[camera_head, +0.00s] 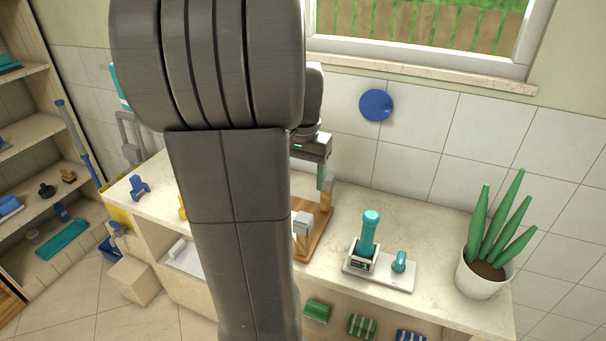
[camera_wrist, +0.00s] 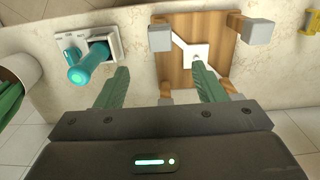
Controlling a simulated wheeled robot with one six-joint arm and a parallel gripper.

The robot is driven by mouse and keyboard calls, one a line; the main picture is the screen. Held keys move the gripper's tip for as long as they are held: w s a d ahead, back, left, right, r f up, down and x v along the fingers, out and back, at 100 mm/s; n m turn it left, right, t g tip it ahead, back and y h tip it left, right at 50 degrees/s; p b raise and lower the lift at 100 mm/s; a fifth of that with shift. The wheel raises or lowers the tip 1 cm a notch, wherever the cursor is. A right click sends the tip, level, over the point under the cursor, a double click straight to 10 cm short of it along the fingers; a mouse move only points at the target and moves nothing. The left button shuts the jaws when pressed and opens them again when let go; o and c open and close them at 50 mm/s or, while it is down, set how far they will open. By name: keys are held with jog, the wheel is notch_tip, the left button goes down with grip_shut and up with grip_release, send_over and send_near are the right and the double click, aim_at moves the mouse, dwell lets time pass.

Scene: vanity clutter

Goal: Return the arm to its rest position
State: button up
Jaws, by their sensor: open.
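My gripper (camera_wrist: 160,75) shows in the wrist view with its two green fingers spread wide and nothing between them. In the head view it hangs above the counter (camera_head: 352,200), partly hidden behind my arm; one green finger shows (camera_head: 326,176). Below the fingers is a wooden board (camera_wrist: 182,78) with grey blocks at its corners and a white piece on it. The board also shows in the head view (camera_head: 319,232), partly covered by my arm.
A teal-handled item (camera_head: 369,232) stands in a white holder right of the board. A potted plant (camera_head: 484,272) stands at the counter's right end. A tiled wall with a blue disc (camera_head: 376,105) is behind. Shelves (camera_head: 30,150) stand at left.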

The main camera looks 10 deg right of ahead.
aim_at(303, 218)
jog(key=shift+f, duration=0.1)
notch_tip(303, 218, down, 13)
jog(key=shift+f, duration=0.2)
jog(key=shift+r, duration=0.2)
jog(key=shift+f, duration=0.1)
dwell(0.6)
notch_tip(303, 218, up, 14)
notch_tip(303, 218, down, 14)
jog(key=shift+f, duration=0.1)
notch_tip(303, 218, up, 3)
jog(key=p, duration=0.3)
jog(key=shift+r, duration=0.2)
notch_tip(303, 218, up, 5)
jog(key=p, duration=0.3)
jog(key=shift+r+p, duration=0.2)
jog(key=shift+p, duration=0.15)
